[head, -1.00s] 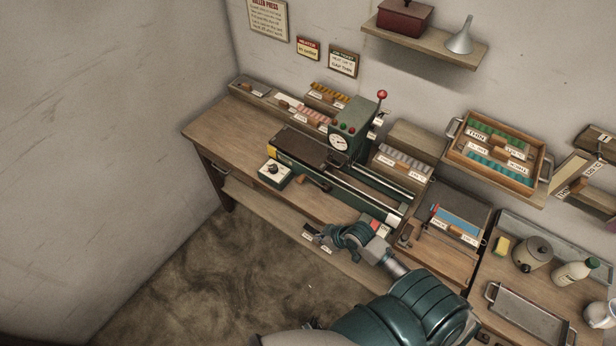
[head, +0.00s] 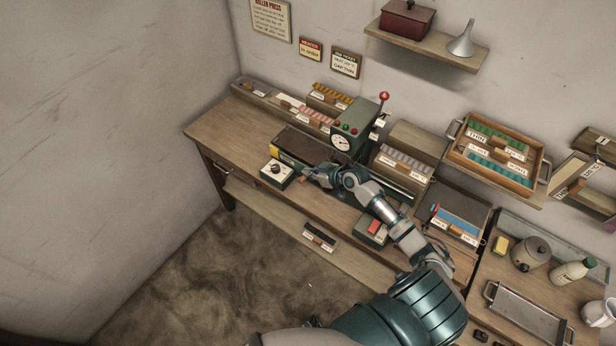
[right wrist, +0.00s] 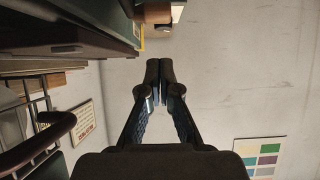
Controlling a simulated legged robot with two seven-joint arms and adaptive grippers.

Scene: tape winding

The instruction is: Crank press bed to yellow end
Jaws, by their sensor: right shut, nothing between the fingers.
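The green roller press (head: 352,146) with a round gauge stands on the workbench. Its dark bed (head: 296,143) reaches out to the left, and a yellow patch (head: 273,154) shows at the bed's left end. My right gripper (head: 309,174) is at the press's front, beside the crank's small wooden handle (head: 303,181); I cannot tell whether they touch. In the right wrist view its fingers (right wrist: 160,72) are together with nothing between them. My right forearm hides the rail's middle and much of the crank. My left gripper is not in view.
A box with a dial (head: 278,171) sits just left of my right gripper. A box with a red switch (head: 373,228) is at the bench's front right. Label trays (head: 402,165) stand behind. The bench's left end is clear.

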